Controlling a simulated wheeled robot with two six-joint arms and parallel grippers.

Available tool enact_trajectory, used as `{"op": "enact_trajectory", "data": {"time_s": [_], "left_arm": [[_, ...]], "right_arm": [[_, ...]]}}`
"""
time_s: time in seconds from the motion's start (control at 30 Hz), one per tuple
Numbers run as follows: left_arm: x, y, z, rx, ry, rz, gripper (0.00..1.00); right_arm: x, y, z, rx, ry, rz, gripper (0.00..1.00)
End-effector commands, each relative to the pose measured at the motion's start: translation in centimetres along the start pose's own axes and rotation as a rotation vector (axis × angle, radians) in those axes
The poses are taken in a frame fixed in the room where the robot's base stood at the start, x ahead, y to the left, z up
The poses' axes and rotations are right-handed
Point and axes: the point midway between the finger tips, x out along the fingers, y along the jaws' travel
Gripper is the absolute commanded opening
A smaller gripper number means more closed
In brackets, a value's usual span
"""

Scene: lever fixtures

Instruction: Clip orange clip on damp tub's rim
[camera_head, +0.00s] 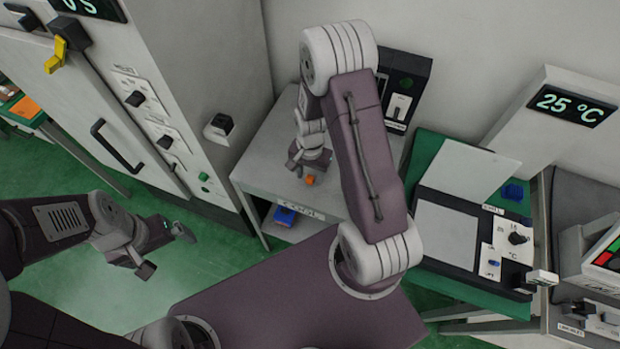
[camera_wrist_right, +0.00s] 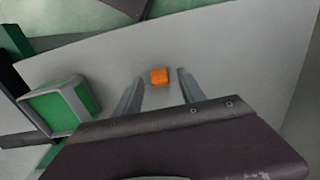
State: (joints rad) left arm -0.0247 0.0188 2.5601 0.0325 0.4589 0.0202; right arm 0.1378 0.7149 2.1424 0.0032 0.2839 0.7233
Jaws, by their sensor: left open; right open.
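A small orange clip (camera_head: 309,180) lies on the grey table, near its front edge. My right gripper (camera_head: 309,163) is open and low over the table, just behind the clip. In the right wrist view the orange clip (camera_wrist_right: 159,77) shows between the tips of the open right gripper (camera_wrist_right: 161,78), with a gap on both sides. A light-rimmed box with a green inside or face (camera_wrist_right: 60,108) stands left of the clip there; I cannot tell if it is the damp tub. My right arm hides that part in the head view. My left gripper (camera_head: 166,252) is open and empty, above the floor.
The grey table (camera_head: 262,170) stands beside a tall grey cabinet (camera_head: 110,110). A blue object (camera_head: 284,215) sits on its lower shelf. A black panel with a switch (camera_head: 403,90) stands behind. A flat device (camera_head: 447,232) on a green bench is to the right.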

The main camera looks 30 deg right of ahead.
Motion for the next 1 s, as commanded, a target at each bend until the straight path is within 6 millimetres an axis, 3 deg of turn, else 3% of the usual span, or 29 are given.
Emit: {"op": "enact_trajectory", "data": {"time_s": [0.13,0.3,0.67,0.93,1.0], "left_arm": [[0.0,0.0,0.0,0.000,0.000,0.000,1.00],[0.0,0.0,0.0,0.000,0.000,0.000,1.00],[0.0,0.0,0.0,0.000,0.000,0.000,1.00],[0.3,0.0,0.0,0.000,0.000,0.000,1.00],[0.5,0.0,0.1,0.000,0.000,0.000,1.00]], "right_arm": [[0.0,0.0,0.0,0.000,0.000,0.000,0.47],[-0.1,0.0,0.0,0.000,0.000,0.000,0.00],[-0.3,0.0,0.0,0.000,0.001,-0.001,0.00],[-4.2,-0.1,-0.1,0.000,0.005,-0.004,0.00],[-5.0,1.4,0.1,0.005,0.002,0.000,0.00]]}}
